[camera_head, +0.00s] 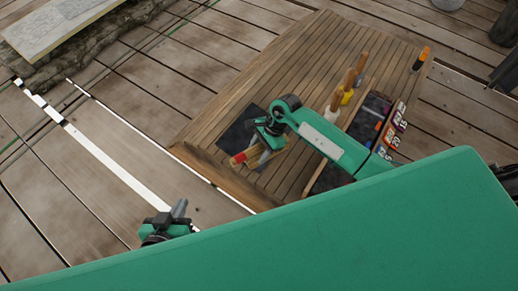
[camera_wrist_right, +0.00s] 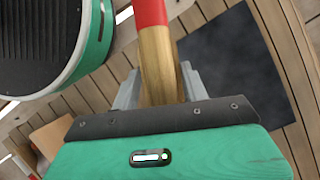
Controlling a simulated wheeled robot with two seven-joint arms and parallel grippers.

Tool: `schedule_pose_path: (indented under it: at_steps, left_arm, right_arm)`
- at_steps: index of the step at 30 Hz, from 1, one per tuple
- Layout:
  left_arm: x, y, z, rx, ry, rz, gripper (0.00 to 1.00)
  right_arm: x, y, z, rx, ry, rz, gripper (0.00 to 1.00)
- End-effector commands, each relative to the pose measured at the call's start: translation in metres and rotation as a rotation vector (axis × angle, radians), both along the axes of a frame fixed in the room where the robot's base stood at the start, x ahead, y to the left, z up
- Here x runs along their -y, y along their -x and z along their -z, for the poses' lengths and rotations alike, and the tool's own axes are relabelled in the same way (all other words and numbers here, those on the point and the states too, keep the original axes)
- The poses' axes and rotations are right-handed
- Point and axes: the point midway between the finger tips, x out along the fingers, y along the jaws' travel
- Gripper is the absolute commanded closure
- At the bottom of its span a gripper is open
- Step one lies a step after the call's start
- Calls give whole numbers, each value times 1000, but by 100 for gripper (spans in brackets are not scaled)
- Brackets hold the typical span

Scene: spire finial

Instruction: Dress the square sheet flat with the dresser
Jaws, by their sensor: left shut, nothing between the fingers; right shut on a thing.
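The square sheet (camera_head: 236,131) is dark and lies on the slatted wooden table; it also shows in the right wrist view (camera_wrist_right: 235,65). My right gripper (camera_head: 264,150) is over the near side of the sheet, shut on a wooden tool with a red part (camera_head: 243,156), likely the dresser. In the right wrist view its wooden shaft (camera_wrist_right: 158,62) with a red band runs between the fingers, beside the sheet. Its lower end is hidden by the gripper. My left gripper (camera_head: 179,208) is shut and empty, off the table's left edge.
The slatted table (camera_head: 225,105) holds several upright wooden-handled tools (camera_head: 350,80) and a black and orange item (camera_head: 420,60). A dark strip (camera_head: 370,115) has several numbered tags (camera_head: 393,130) beside it. A pale slab (camera_head: 55,25) lies at upper left.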

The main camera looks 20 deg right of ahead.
Motion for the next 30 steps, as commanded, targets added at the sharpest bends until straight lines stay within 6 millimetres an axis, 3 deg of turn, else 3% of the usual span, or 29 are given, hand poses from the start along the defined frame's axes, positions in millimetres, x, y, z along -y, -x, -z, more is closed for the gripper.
schedule_pose_path:
  at_steps: [7, 16, 30]
  left_arm:
    - [0, 0, 4, -1, 0, 0, 100]
    - [0, 0, 38, -1, 0, 0, 100]
    - [0, 0, 32, -1, 0, 0, 100]
  right_arm:
    - [0, 0, 4, 0, 0, 0, 100]
    - [1, 0, 42, 2, 1, 0, 100]
    - [1, 1, 36, 1, 0, 0, 100]
